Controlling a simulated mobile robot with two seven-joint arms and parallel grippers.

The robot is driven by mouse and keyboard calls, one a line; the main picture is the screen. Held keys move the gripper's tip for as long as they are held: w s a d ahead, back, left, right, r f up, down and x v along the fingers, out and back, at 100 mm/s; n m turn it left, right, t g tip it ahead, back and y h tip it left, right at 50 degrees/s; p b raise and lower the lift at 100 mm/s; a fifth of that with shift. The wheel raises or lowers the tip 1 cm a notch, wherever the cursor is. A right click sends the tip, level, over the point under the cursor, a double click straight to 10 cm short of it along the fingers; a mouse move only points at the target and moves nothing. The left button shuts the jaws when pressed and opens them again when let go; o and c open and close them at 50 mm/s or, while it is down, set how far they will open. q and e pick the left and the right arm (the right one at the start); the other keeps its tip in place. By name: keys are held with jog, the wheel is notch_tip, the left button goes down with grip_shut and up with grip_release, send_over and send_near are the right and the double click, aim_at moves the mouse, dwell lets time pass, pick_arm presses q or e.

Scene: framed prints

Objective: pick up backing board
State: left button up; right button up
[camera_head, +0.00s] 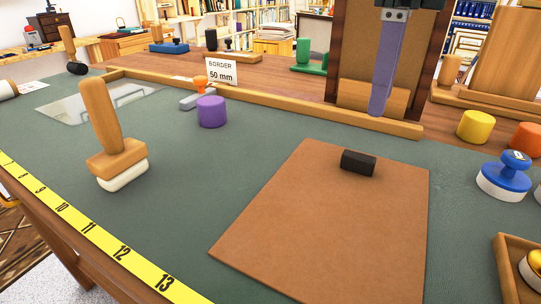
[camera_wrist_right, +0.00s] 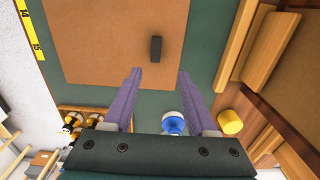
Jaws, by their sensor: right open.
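The backing board (camera_head: 320,235) is a flat brown panel lying on the green mat, with a small black block (camera_head: 358,162) on it near its far edge. In the right wrist view the board (camera_wrist_right: 100,45) fills the upper middle, and the block (camera_wrist_right: 156,48) stands out dark near its right side. My right gripper (camera_head: 379,108) hangs above and beyond the board's far edge in the head view, its purple fingers seen edge-on. In the wrist view the right gripper (camera_wrist_right: 159,73) is open, with nothing between its fingers. My left gripper is not in view.
A wooden rail (camera_head: 270,102) runs behind the board. A blue-topped stamp (camera_head: 504,176), a yellow cylinder (camera_head: 475,126) and a wooden tray (camera_head: 505,270) are to the right. A wooden-handled tool (camera_head: 118,160) and a purple cylinder (camera_head: 211,112) stand to the left.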

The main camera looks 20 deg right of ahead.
aim_at(359, 155)
jog(key=f, duration=0.6)
jog(key=a+f, duration=0.1)
jog(key=f, duration=0.1)
jog(key=shift+w+f+b, duration=0.1)
jog(key=shift+f+b, duration=0.2)
jog(key=shift+f, duration=0.1)
grip_shut()
